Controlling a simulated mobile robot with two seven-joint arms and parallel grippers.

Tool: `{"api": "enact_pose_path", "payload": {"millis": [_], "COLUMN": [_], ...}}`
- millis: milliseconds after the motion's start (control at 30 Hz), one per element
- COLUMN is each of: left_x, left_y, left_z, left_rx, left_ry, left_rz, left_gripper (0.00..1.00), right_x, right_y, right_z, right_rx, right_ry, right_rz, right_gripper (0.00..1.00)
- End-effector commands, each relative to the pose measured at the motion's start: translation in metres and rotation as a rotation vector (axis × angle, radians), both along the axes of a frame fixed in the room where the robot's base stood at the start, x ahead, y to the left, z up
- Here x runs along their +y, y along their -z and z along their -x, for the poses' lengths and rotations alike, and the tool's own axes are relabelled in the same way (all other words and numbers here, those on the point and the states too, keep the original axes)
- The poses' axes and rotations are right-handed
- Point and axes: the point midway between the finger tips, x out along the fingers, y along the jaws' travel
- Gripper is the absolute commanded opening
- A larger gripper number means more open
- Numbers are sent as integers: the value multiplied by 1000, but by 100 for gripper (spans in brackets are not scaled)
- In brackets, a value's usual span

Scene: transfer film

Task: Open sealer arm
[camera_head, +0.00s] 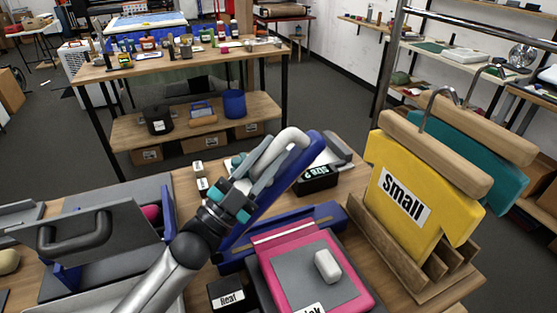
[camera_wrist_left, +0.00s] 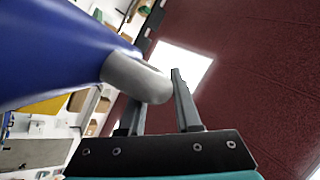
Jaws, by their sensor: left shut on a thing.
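The blue sealer arm (camera_head: 300,163) is raised and tilted up from the blue sealer base (camera_head: 322,212). Its pale grey bar handle (camera_head: 292,137) is at the upper end. My left gripper (camera_head: 265,158) is shut on this handle. In the left wrist view, the grey handle (camera_wrist_left: 140,80) reaches between the fingers of my left gripper (camera_wrist_left: 160,100), and the blue arm (camera_wrist_left: 50,50) fills the upper left. The fingers cover part of the handle in the head view. My right gripper is not in view.
A pink frame with a grey pad (camera_head: 290,268) and a white block (camera_head: 327,266) lies in front of the sealer. A yellow "small" board (camera_head: 385,215) stands in a wooden rack at right. A grey case (camera_head: 100,225) with a dark handle stands at left. A black labelled box (camera_head: 318,178) sits behind.

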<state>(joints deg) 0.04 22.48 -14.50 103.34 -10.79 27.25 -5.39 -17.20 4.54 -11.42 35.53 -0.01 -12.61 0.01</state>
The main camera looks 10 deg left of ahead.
Motion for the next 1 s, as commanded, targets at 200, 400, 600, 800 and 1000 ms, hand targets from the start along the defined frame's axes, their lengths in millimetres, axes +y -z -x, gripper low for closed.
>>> {"api": "enact_pose_path", "payload": {"millis": [200, 400, 600, 800, 1000], "left_x": [2, 1, 1, 1, 3], "left_y": [-2, -2, -1, -1, 2], "left_z": [1, 1, 1, 1, 3], "left_rx": [-6, -4, -4, -3, -2], "left_ry": [1, 1, 0, 1, 0], "left_rz": [8, 8, 7, 6, 5], "left_gripper": [0, 0, 55, 62, 62], "right_x": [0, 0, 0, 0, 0], "right_y": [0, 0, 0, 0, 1], "right_z": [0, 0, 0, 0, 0], "right_rx": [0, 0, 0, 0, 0], "right_ry": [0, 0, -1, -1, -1], "right_rz": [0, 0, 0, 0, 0], "right_gripper": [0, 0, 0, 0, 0]}}
